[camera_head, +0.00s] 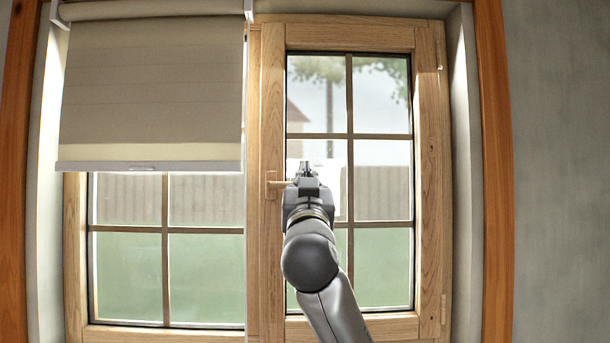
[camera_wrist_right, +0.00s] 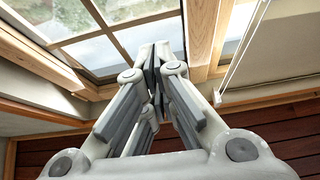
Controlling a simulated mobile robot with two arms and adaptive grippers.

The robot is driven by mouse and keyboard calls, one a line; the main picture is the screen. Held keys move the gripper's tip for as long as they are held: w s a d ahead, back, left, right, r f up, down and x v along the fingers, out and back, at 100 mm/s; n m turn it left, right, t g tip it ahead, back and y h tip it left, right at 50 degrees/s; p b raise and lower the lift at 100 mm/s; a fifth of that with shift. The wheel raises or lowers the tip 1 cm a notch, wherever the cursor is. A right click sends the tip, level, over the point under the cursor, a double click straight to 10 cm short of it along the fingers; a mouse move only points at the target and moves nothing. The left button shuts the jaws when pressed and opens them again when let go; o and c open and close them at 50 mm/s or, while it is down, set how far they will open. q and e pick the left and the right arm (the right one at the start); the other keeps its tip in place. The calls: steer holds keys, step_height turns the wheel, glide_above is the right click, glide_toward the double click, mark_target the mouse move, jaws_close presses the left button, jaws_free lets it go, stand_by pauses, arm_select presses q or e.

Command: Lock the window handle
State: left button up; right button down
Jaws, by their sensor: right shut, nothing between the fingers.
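The window handle (camera_head: 277,184) is a small wooden-coloured lever on the left stile of the right window sash (camera_head: 432,200). Its lever points right, roughly horizontal, toward my right gripper. My right gripper (camera_head: 305,167) is in front of the sash, just right of the handle, and partly covers the lever's end. I cannot tell whether it touches the handle. In the right wrist view the fingers of my right gripper (camera_wrist_right: 155,65) are shut with nothing between them, and the handle is not visible there. The sash appears closed in its frame. My left gripper is not in view.
A beige roller blind (camera_head: 150,90) hangs over the upper part of the left window pane, its white bottom bar (camera_head: 150,166) left of the handle. Deep side walls and a wooden surround (camera_head: 495,170) border the window. The plain wall (camera_head: 560,170) at right is clear.

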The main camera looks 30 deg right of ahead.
steer(key=p+x, duration=0.5)
steer(key=x, duration=0.4)
arm_select(q)
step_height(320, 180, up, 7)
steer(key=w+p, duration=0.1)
steer(key=p, duration=0.1)
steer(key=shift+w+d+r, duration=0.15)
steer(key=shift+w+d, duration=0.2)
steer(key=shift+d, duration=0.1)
arm_select(e)
steer(key=f, duration=0.2)
steer(key=w+d+f, duration=0.1)
steer(key=shift+f, duration=0.4)
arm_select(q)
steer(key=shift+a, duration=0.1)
arm_select(e)
steer(key=shift+w+a, duration=0.1)
